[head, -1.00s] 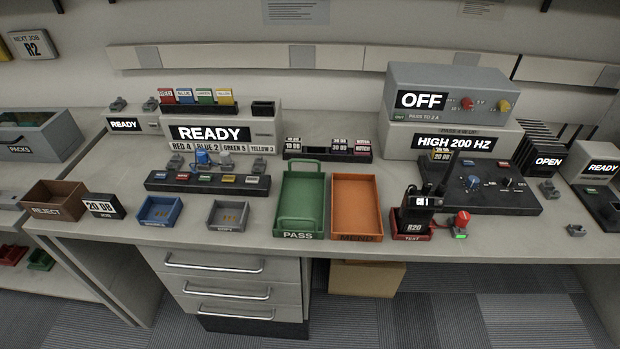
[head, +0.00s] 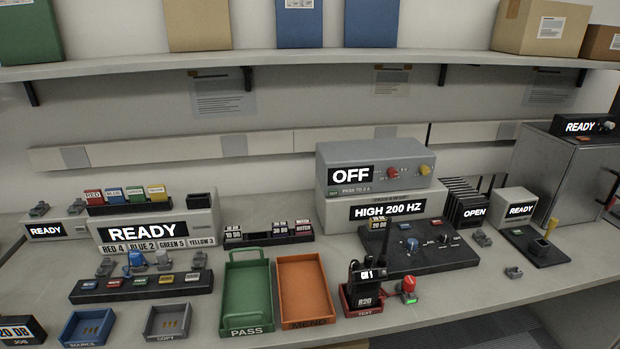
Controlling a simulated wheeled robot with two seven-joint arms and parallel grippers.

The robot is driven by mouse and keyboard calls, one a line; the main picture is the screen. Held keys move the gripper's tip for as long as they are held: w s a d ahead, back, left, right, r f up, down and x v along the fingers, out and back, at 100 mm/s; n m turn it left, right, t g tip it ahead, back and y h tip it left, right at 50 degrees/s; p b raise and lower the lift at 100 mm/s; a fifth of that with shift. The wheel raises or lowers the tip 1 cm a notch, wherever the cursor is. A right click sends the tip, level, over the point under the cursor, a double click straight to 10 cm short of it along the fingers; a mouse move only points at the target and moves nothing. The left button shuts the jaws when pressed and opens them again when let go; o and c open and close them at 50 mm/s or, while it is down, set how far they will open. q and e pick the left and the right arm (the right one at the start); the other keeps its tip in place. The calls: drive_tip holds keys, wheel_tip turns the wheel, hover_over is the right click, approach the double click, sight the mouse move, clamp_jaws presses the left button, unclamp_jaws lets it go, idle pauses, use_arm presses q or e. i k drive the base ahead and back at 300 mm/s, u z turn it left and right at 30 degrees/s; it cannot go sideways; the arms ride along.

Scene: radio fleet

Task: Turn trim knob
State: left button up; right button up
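A black sloped panel (head: 430,258) sits on the bench in front of a grey unit whose display (head: 388,207) reads HIGH 200 HZ. The panel carries a blue knob (head: 412,244) and a smaller dark knob (head: 443,239) to its right. I cannot read the panel's labels, so I cannot tell which knob is the trim knob. A black radio (head: 368,283) stands upright in the red TEST tray (head: 364,312), just left in front of the panel. Neither of my grippers is in view.
A grey box reading OFF (head: 372,175) rests on the HIGH 200 HZ unit. A red knob (head: 408,284) stands right of the radio. A green PASS tray (head: 247,295) and an orange MEND tray (head: 304,290) lie left. The bench right of the panel's front is mostly clear.

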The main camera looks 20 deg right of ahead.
sight(412, 243)
drive_tip(key=z, duration=1.25)
